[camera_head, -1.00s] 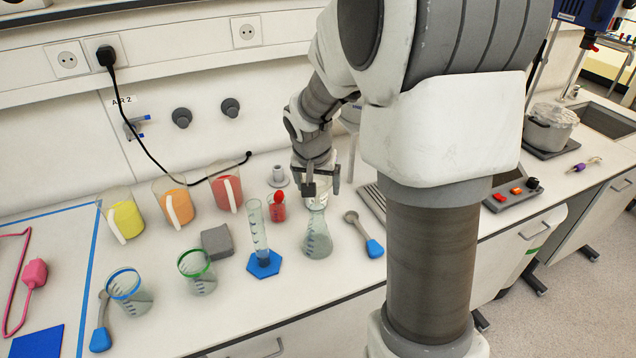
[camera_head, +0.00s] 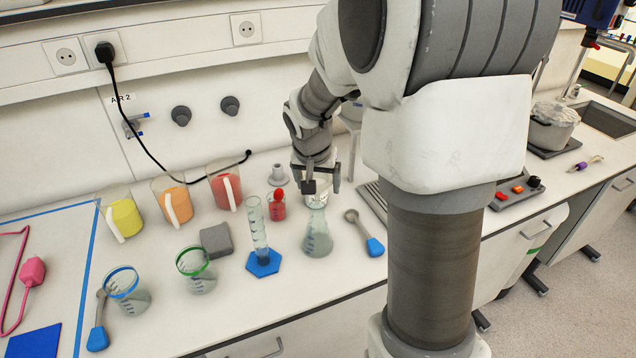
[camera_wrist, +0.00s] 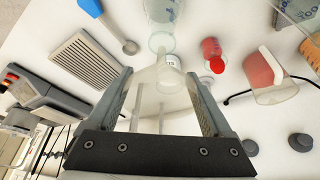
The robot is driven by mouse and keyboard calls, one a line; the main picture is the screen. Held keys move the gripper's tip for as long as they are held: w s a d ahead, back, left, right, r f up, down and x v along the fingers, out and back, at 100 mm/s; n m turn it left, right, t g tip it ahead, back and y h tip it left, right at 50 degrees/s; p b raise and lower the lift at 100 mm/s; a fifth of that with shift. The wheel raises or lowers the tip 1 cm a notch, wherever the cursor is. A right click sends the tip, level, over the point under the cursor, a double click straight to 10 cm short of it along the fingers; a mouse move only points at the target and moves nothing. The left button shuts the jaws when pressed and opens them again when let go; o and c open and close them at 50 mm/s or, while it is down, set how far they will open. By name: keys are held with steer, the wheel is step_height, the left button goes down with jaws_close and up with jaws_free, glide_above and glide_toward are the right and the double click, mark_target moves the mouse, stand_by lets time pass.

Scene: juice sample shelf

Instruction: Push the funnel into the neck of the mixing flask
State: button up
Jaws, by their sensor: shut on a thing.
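The mixing flask (camera_head: 317,241) is a clear conical flask with a little greyish content, upright on the bench. The pale, translucent funnel (camera_head: 316,199) is right above its neck. My gripper (camera_head: 322,188) is shut on the funnel, with one finger on each side. In the wrist view, the funnel (camera_wrist: 158,76) is between my fingers (camera_wrist: 160,84), and the flask (camera_wrist: 163,12) is just beyond, its round rim lined up with the funnel. I cannot tell how deep the stem sits in the neck.
A measuring cylinder on a blue foot (camera_head: 263,262) and a small red beaker (camera_head: 278,210) stand close left of the flask. A spoon with a blue handle (camera_head: 374,247) lies close right. Coloured jugs (camera_head: 174,205) stand at the back left. The bench in front of the flask is clear.

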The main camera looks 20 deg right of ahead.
mark_target(318, 197)
steer(key=shift+f+b, duration=2.1)
steer(key=shift+b, duration=0.15)
stand_by(0.3)
steer(key=o, duration=1.1)
steer(key=shift+r, duration=0.1)
steer(key=p+v, duration=0.1)
steer(key=v, duration=1.6)
steer(key=s+a+f+n+t+y, duration=0.1)
steer(key=s+a+n, duration=0.2)
steer(key=s, duration=0.6)
steer(key=s+a+f+n+y, duration=0.1)
steer(key=s+a+n, duration=0.2)
steer(key=s, duration=0.5)
steer(key=shift+s+a+f+n+t+y, duration=0.15)
steer(key=shift+s+f+n+t+y, duration=0.15)
steer(key=shift+s+f+n+t, duration=0.1)
